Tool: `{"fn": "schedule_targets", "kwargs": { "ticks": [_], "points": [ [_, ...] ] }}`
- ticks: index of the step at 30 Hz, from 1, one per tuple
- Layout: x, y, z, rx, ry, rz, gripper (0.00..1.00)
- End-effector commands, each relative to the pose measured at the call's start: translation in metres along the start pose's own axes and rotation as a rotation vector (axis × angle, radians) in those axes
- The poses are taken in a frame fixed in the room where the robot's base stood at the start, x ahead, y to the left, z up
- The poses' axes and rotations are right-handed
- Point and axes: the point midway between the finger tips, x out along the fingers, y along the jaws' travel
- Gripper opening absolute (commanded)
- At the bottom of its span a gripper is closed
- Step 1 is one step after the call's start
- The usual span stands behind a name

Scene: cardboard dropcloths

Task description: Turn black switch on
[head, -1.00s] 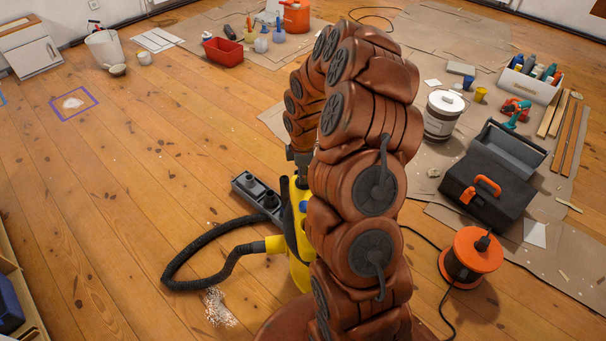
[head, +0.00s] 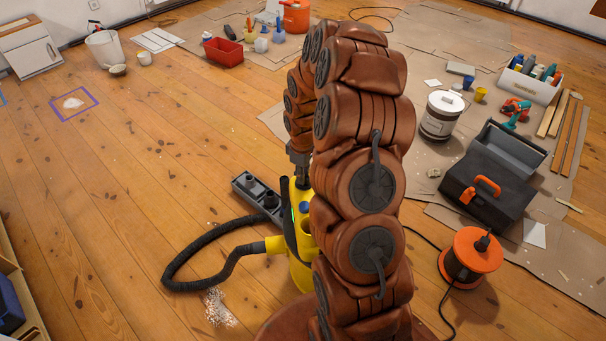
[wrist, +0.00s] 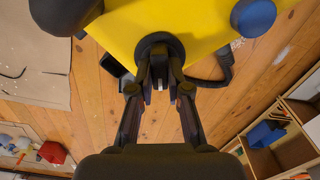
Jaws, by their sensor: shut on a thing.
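A yellow vacuum cleaner (head: 300,272) stands on the wooden floor, partly hidden behind my arm. Its yellow body fills the top of the wrist view (wrist: 195,22). The black switch (wrist: 158,42) is a round dark part on that body. My gripper (wrist: 162,72) has its two fingertips at the switch, shut on it; the exact contact is hard to see. A blue knob (wrist: 253,16) sits to the right of the switch on the same body.
An orange cable reel (head: 470,255) and a black toolbox (head: 490,195) stand to the right. The floor at left is mostly clear.

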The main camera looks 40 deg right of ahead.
Motion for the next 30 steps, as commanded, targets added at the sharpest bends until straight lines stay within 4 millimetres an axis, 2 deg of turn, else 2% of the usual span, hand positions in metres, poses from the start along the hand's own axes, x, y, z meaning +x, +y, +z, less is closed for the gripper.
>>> {"fn": "schedule_targets", "kwargs": {
  "ticks": [6, 15, 30],
  "points": [
    [-0.0003, 0.0017, 0.0002, 0.185, 0.000, 0.002, 0.00],
    [-0.0005, 0.0027, 0.0003, 0.365, 0.001, 0.002, 0.00],
    [-0.0006, 0.0025, 0.0000, 0.449, 0.002, 0.001, 0.00]
  ]
}}
